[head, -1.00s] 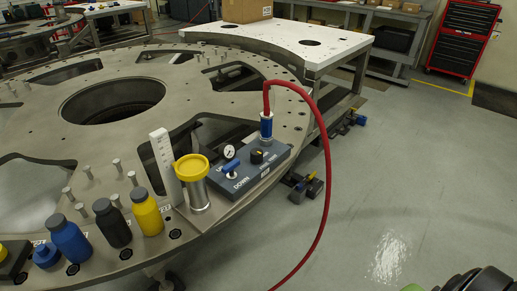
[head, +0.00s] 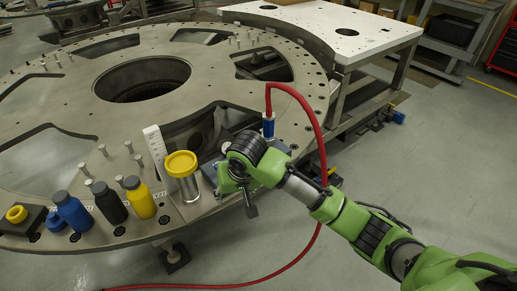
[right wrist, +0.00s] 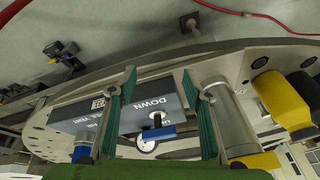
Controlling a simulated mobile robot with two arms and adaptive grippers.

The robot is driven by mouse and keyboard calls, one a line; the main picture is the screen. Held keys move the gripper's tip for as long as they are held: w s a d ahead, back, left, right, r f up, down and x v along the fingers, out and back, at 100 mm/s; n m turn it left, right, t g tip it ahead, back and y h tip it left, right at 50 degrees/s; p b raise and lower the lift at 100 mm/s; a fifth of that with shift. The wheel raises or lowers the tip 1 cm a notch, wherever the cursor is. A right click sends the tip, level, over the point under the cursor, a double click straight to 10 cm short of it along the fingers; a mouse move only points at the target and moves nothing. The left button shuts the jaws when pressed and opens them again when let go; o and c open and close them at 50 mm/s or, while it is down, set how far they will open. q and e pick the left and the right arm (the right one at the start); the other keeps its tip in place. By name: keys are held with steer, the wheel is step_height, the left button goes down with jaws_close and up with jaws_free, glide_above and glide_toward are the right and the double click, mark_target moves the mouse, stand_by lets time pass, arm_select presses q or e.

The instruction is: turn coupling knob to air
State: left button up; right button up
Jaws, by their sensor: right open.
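The grey control box (head: 209,173) sits on the turret plate's rim, mostly hidden behind my right gripper (head: 238,188) in the head view. The coupling knob is hidden there, and I cannot make it out in the right wrist view. In that view my right gripper (right wrist: 158,90) is open, its two fingers apart over the box (right wrist: 178,103). Between them show the word DOWN, a blue lever (right wrist: 158,132) and part of a gauge (right wrist: 147,146). The word VENT is left of the left finger. Nothing is held. My left gripper is not in view.
A red hose (head: 318,125) rises from a blue fitting (head: 268,128) beside my gripper and loops behind my arm to the floor. A yellow-capped cylinder (head: 187,182) stands close left. Several bottles stand farther left on the turret plate (head: 215,90).

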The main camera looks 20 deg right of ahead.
steer(key=w+d+r+m+h, duration=0.2)
steer(key=w+d+r, duration=0.2)
steer(key=r, duration=0.3)
steer(key=w+d+r+m+h, duration=0.15)
steer(key=w+d+r, duration=0.25)
steer(key=r, duration=0.4)
steer(key=shift+m+y, duration=0.25)
steer(key=shift+m, duration=0.2)
steer(key=p+x, duration=0.1)
steer(key=x, duration=0.3)
steer(key=p+x, duration=0.1)
steer(key=x, duration=0.4)
steer(key=p+x, duration=0.1)
steer(key=x, duration=0.4)
steer(key=shift+w+r, duration=0.15)
steer(key=shift+w, duration=0.25)
steer(key=shift+t, duration=0.3)
steer(key=shift+a, duration=0.1)
steer(key=c, duration=1.1)
